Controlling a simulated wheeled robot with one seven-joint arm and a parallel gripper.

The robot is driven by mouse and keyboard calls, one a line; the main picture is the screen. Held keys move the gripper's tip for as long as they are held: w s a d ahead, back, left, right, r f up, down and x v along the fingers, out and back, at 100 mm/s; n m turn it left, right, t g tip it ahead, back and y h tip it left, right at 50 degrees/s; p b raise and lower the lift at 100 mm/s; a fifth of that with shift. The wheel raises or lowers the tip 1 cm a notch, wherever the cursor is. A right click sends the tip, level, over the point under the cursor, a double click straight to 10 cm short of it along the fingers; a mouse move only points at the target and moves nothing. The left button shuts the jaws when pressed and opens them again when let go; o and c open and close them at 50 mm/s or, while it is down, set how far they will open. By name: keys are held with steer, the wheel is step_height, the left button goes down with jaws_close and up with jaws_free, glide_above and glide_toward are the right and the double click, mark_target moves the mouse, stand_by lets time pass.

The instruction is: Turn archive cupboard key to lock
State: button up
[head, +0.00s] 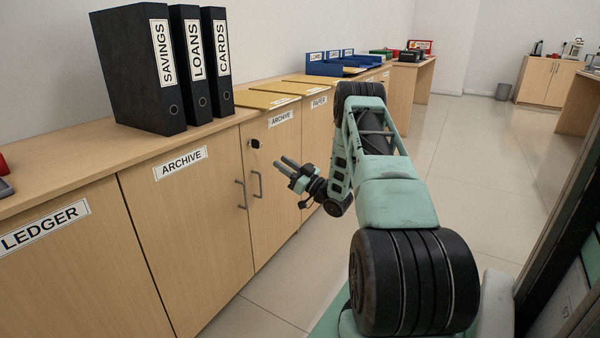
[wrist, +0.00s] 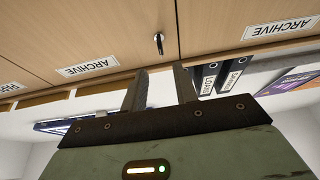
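The archive cupboard (head: 185,235) is light wood, with two doors labelled ARCHIVE and dark handles near their meeting edges. A small dark key in its lock (head: 255,143) sits high on the right-hand door. In the wrist view, which is upside down, the key (wrist: 159,43) hangs from the door near the seam, beyond the fingertips and roughly between them. Its exact angle is hard to tell. My gripper (head: 283,163) is in front of that door, to the right of the key and a little below it in the head view. Its fingers (wrist: 159,84) are apart, with nothing between them.
Black binders (head: 185,70) stand on the counter top (head: 60,180) above the cupboard. Yellow folders (head: 268,99) and blue trays (head: 335,65) lie further along. A LEDGER cupboard (head: 70,270) is at the left. Tiled floor (head: 465,150) is clear right of the counter.

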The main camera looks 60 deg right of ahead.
steer(key=v, duration=0.6)
steer(key=shift+s+p, duration=0.25)
steer(key=shift+p, duration=0.2)
